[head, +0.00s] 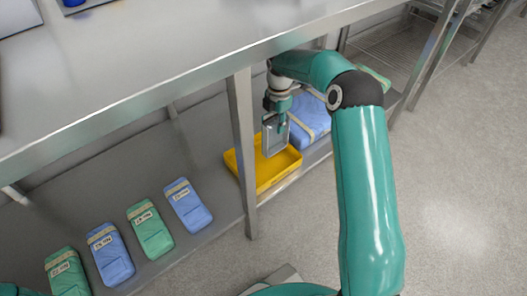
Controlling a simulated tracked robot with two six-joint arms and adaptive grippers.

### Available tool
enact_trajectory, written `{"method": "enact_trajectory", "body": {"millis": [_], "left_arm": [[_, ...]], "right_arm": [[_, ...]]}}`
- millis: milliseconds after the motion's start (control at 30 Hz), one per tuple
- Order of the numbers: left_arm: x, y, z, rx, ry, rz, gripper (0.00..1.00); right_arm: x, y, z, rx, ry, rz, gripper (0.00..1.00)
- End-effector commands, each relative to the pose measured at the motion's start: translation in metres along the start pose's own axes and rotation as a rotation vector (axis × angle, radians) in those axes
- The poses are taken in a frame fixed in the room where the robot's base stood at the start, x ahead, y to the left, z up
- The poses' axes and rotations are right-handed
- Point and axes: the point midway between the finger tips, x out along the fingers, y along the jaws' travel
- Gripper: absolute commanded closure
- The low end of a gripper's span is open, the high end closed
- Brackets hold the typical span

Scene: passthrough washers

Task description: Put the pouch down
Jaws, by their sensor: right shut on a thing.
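My right gripper (281,126) reaches under the upper counter and is shut on a grey, flat pouch (270,143). The pouch hangs upright over the yellow tray (262,186), which sits on the lower shelf. Whether the pouch's lower edge touches the tray is hard to tell. My left gripper is not in view.
Several blue and green labelled packs (154,229) lie in a row on the lower shelf (95,180). A larger blue wrapped bundle (306,113) lies behind the tray. A steel post (244,150) stands left of my arm, and the upper counter (150,55) overhangs the shelf.

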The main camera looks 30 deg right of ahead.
Motion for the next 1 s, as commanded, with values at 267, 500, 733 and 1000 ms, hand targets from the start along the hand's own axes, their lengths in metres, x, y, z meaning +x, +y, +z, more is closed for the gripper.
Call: {"method": "enact_trajectory", "body": {"millis": [267,500,733,1000], "left_arm": [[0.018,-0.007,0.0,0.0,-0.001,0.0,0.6],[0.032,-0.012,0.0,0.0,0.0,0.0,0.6],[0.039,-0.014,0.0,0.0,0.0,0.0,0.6],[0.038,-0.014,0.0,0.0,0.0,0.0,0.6]], "right_arm": [[0.042,0.001,-0.002,-0.005,0.0,-0.003,0.9],[0.072,0.001,-0.003,-0.005,0.001,-0.005,0.9],[0.091,0.002,-0.003,-0.004,0.0,-0.001,0.9],[0.091,0.002,-0.003,-0.005,0.0,-0.002,0.9]]}}
